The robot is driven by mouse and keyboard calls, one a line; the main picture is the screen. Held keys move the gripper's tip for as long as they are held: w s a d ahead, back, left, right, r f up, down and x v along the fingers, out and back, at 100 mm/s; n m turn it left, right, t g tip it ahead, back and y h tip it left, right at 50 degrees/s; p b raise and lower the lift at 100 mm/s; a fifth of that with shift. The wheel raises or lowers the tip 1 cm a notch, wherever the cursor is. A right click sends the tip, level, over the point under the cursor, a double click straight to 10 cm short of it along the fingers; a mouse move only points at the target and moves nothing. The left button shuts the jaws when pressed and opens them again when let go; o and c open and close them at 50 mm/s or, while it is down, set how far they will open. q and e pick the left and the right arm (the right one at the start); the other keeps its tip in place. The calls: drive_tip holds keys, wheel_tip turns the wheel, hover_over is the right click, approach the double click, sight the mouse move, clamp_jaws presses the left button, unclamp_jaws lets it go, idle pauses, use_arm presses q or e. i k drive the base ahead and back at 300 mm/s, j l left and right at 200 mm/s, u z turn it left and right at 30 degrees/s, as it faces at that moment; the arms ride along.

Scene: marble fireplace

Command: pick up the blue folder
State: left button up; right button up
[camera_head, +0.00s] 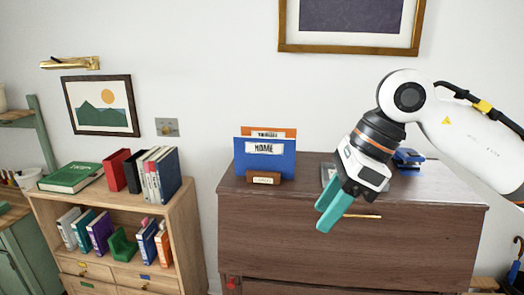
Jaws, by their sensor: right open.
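The blue folder (265,163) with a white label stands upright in a small wooden holder (264,178) on top of the dark brown cabinet. An orange folder (270,132) stands right behind it, with only its upper part showing. My right gripper (325,214) has teal fingers, is open and empty, and hangs in front of the cabinet, to the right of and lower in the picture than the blue folder. It is apart from the folder. My left gripper is not in view.
The dark brown cabinet (300,230) has free top surface right of the folders. A blue object (408,158) lies partly behind my right arm, and a grey item (327,174) is partly hidden by my gripper. A wooden bookshelf (185,215) with books stands left, across a gap.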

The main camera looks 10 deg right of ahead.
sight(270, 154)
drive_tip(key=i, duration=1.65)
